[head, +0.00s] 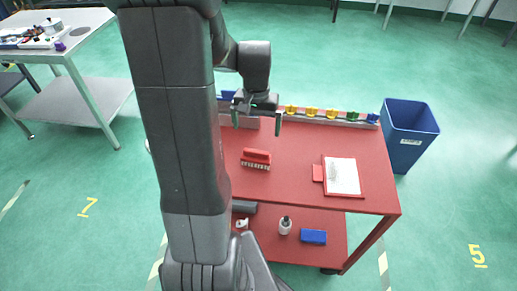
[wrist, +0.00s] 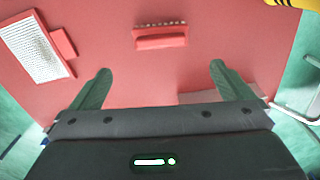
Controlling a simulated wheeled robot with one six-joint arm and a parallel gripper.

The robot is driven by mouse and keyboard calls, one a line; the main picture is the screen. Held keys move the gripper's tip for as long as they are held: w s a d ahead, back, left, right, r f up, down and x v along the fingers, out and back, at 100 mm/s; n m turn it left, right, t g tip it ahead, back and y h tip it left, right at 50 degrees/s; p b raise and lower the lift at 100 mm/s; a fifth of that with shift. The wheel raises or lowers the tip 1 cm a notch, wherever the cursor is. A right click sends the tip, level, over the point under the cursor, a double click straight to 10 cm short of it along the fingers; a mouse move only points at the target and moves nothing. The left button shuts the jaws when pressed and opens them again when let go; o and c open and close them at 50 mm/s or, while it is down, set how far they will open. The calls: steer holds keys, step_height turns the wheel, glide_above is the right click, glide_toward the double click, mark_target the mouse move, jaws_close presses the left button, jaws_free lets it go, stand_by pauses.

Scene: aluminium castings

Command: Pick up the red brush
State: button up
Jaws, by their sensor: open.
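The red brush (head: 256,157) lies on the red top of the cart (head: 290,180), left of its middle, with its pale bristles toward the near side. In the wrist view the brush (wrist: 160,38) lies beyond the fingertips, roughly centred between them. My gripper (head: 257,118) is above the far part of the cart top, apart from the brush. Its two fingers are spread and nothing is between them; they also show in the wrist view (wrist: 160,72).
A red-framed pale pad (head: 342,176) lies right of the brush. Coloured clips (head: 312,113) line the cart's far edge. A blue bin (head: 408,135) stands at the right. The lower shelf holds a bottle (head: 285,225) and a blue block (head: 313,237). A grey table (head: 60,50) stands far left.

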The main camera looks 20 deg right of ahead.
mark_target(256, 152)
steer(key=f, duration=0.8)
steer(key=f+p, duration=0.1)
steer(key=f, duration=0.4)
steer(key=shift+s+a, duration=0.2)
steer(key=shift+a, duration=0.05)
steer(key=shift+c, duration=0.4)
steer(key=c, duration=0.7)
steer(key=shift+r, duration=0.1)
steer(key=shift+c, duration=0.2)
step_height(256, 152, up, 10)
steer(key=shift+b, duration=0.3)
